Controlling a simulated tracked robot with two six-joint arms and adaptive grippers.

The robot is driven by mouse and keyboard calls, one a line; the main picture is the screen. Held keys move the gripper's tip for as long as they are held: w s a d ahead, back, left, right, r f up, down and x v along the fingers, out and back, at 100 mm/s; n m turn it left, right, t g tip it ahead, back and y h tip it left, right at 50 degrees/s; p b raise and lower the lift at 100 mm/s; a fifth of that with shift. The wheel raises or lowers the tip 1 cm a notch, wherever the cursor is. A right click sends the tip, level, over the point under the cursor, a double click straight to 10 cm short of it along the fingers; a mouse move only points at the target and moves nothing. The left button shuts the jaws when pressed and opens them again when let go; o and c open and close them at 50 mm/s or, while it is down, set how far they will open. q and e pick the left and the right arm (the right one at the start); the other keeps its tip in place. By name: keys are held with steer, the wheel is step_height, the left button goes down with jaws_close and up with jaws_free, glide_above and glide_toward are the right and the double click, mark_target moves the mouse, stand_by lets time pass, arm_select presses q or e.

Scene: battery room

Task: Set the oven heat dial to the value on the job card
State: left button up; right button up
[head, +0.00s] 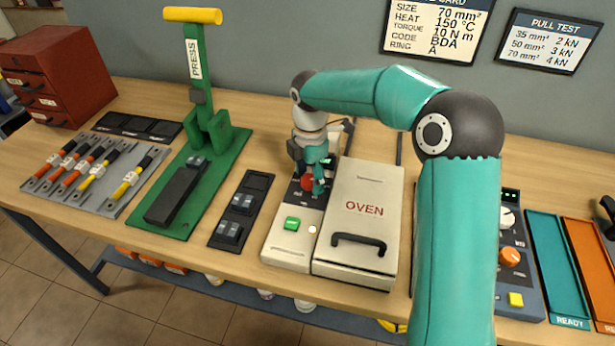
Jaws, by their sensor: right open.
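The job card (437,28) hangs on the back wall, cut off at the top; its heat line reads 150 °C. The oven (370,212) is a cream box with a black handle, and its control panel (290,245) stands at its left with a green button. A red dial (307,183) sits on the dark upper part of this panel. My right gripper (315,180) points down over the dial, open, with its fingers at it. The gripper partly hides the dial and its scale, so I cannot read the setting or tell if the fingers touch. My left gripper is not in view.
A green press (212,120) with a yellow handle stands left of the oven. Cables lie on a grey plate (110,203) farther left. Right of my arm are a dark device with an orange knob (510,257), a teal tray (556,230) and an orange tray (590,235).

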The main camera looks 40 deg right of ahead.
steer(key=shift+f, duration=0.15)
steer(key=c, duration=1.1)
steer(key=shift+a, duration=0.15)
steer(key=shift+c, duration=0.2)
